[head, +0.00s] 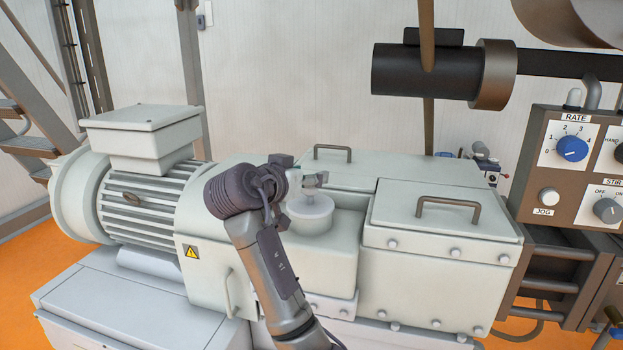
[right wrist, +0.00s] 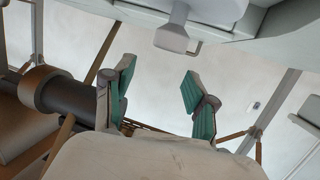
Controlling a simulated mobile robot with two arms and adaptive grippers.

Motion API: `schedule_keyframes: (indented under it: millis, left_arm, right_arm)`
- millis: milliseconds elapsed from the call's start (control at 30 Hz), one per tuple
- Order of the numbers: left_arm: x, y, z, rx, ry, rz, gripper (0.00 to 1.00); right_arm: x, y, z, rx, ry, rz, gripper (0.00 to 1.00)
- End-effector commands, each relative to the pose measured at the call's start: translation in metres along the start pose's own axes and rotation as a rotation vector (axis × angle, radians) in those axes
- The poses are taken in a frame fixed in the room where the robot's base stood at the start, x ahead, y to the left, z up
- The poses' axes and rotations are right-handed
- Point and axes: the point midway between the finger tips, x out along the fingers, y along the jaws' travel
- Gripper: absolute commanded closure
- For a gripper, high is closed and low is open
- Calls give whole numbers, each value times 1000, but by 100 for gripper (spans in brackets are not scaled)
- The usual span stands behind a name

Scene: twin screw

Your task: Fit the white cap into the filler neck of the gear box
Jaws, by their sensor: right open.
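The white cap (head: 311,214) is a round pale disc with a small knob on top. It is on the gear box (head: 440,265), behind my right forearm. Its lower edge and the filler neck are hard to make out, so I cannot tell how deep it sits. My right gripper (head: 316,180) is just above the cap. In the right wrist view the gripper (right wrist: 158,84) is open, with green-padded fingers apart and nothing between them. A pale knob-shaped part (right wrist: 172,38), probably the cap's top, shows beyond the fingertips there. My left gripper is not in view.
A finned motor (head: 140,205) stands left of the gear box. Lid handles (head: 448,210) rise from the box at right and behind. A control panel (head: 575,165) stands at far right, and a dark cylinder (head: 425,72) hangs at upper right.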

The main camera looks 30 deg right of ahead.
Motion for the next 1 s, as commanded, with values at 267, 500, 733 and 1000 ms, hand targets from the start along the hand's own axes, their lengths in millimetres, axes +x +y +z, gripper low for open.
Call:
schedule_keyframes:
  millis: [267, 500, 733, 1000]
  left_arm:
    - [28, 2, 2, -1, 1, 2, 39]
    - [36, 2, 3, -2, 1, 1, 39]
    - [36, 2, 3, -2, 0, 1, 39]
    - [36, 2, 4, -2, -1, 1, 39]
  right_arm:
    - [-63, -1, 4, 3, 0, -6, 43]
    - [-94, 0, 2, 3, 0, -2, 43]
    - [-99, 0, 1, 1, 0, 0, 43]
    - [-98, 0, 1, 1, 0, 0, 43]
